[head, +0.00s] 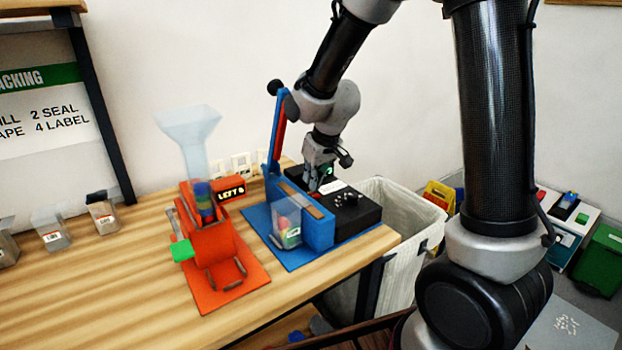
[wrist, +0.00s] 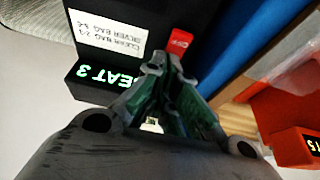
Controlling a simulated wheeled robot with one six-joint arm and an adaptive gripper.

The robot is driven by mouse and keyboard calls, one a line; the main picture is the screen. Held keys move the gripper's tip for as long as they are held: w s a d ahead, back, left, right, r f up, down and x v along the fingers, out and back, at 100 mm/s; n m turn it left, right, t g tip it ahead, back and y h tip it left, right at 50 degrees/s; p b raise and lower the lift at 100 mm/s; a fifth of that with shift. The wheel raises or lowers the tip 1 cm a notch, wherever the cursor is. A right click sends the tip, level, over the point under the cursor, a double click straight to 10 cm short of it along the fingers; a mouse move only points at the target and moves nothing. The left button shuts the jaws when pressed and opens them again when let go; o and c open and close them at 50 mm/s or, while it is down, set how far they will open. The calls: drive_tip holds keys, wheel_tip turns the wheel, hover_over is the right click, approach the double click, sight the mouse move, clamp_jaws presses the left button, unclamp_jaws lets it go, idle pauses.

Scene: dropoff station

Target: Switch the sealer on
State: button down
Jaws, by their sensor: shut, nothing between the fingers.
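The sealer (head: 320,235) is a blue unit with a black control box (head: 368,215), on the right end of the bench. Its raised lever (head: 278,125) is blue and red. In the wrist view, a red switch (wrist: 180,40) with small white lettering, possibly "OFF", lies just beyond my fingertips.
A clear bag (head: 287,228) with colored contents stands at the sealer's front. An orange dispenser (head: 215,250) with a clear hopper stands left of it. A lined bin (head: 405,215) is right of the bench. Small bags (head: 52,235) stand at the far left. The front left benchtop is clear.

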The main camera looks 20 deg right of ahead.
drive_tip(key=shift+w+r, duration=0.15)
drive_tip(key=shift+r, duration=0.2)
wheel_tip(320, 180, up, 13)
idle(0.3)
drive_tip(key=shift+w+r, duration=0.1)
drive_tip(key=s+d+m, duration=0.1)
drive_tip(key=s+d, duration=0.4)
drive_tip(key=s, duration=0.4)
drive_tip(key=s+d+r+m, duration=0.1)
drive_tip(key=s+d, duration=0.4)
drive_tip(key=s, duration=0.4)
drive_tip(key=s+d+m+h, duration=0.1)
drive_tip(key=s+d, duration=0.3)
drive_tip(key=s, duration=0.5)
drive_tip(key=shift+s+d+r+m, duration=0.2)
drive_tip(key=shift+s+d+m, duration=0.1)
drive_tip(key=shift+d, duration=0.1)
